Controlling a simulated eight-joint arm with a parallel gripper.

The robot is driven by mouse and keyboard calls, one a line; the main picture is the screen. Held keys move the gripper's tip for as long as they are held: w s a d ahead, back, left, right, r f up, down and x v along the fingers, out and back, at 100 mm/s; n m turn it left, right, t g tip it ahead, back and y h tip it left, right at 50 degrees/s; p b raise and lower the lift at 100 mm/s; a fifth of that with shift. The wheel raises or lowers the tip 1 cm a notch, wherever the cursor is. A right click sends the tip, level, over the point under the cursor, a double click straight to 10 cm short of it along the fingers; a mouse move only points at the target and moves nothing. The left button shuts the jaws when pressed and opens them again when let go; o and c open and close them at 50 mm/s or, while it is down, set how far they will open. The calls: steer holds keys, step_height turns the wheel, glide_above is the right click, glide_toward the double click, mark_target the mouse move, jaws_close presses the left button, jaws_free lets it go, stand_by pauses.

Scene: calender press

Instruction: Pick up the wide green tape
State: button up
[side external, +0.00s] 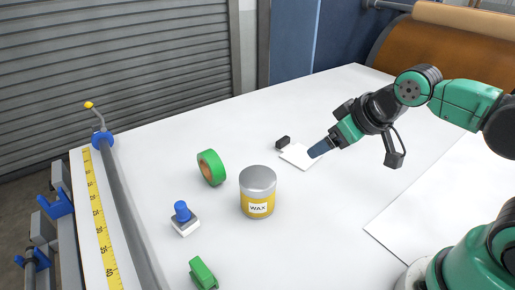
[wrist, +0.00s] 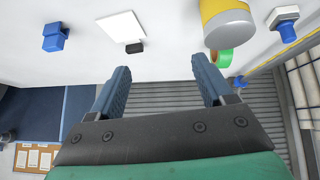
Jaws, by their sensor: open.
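The wide green tape (side external: 219,165) is a green roll with a brown core, seemingly standing on its edge on the white table, left of and behind the wax tin (side external: 257,195). In the wrist view the tape (wrist: 224,60) shows only partly, with the wax tin (wrist: 226,25) covering some of it. My gripper (side external: 317,151) is to the right of the tape and the tin, pointing left near a white card. In the wrist view my gripper (wrist: 160,82) has its two blue fingers wide apart with nothing between them.
A white card (side external: 298,156) and a small black block (side external: 283,142) lie by my gripper. A blue-knobbed stamp (side external: 183,216) and a green clip (side external: 203,272) are at the front left. A blue clip (wrist: 55,38) shows in the wrist view. A rail with a yellow ruler (side external: 100,225) edges the table.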

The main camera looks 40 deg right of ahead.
steer(key=w+a+r+n+t, duration=0.1)
steer(key=w+n, duration=0.4)
steer(key=n, duration=0.1)
steer(key=n+t, duration=0.5)
steer(key=n, duration=2.3)
glide_above(211, 156)
steer(key=shift+s+d+f+y, duration=0.15)
steer(key=shift+d+f, duration=0.1)
steer(key=shift+f, duration=0.3)
steer(key=shift+d+f+y, duration=0.15)
steer(key=shift+d+f, duration=0.05)
steer(key=shift+f, duration=0.35)
steer(key=shift+a+f+n, duration=0.2)
steer(key=shift+a+n, duration=0.1)
steer(key=shift+a, duration=0.05)
steer(key=shift+a+f+n, duration=0.1)
steer(key=shift+f+n, duration=0.2)
steer(key=shift+w+f, duration=0.2)
steer(key=shift+f, duration=1.55)
step_height(211, 156, down, 3)
steer(key=shift+f, duration=0.1)
steer(key=shift+x, duration=1.4)
jaws_close()
